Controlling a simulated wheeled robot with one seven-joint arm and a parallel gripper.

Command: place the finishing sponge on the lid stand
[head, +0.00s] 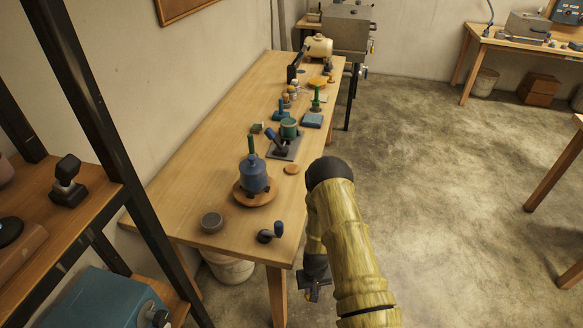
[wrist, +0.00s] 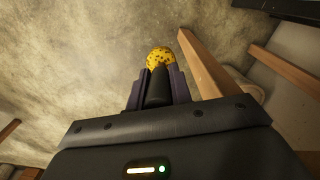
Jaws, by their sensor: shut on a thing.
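My gripper (head: 314,290) hangs low beside the table's near right edge, over the floor, with my arm above it. In the wrist view my gripper (wrist: 159,82) is shut on a rounded yellow sponge with dark specks (wrist: 159,58), which shows beyond the fingertips. A dark cylindrical piece (wrist: 158,90) lies between the fingers; I cannot tell whether it belongs to the sponge. I cannot tell for sure which thing is the lid stand.
A dark shelf (head: 108,188) stands left. Floor right is open.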

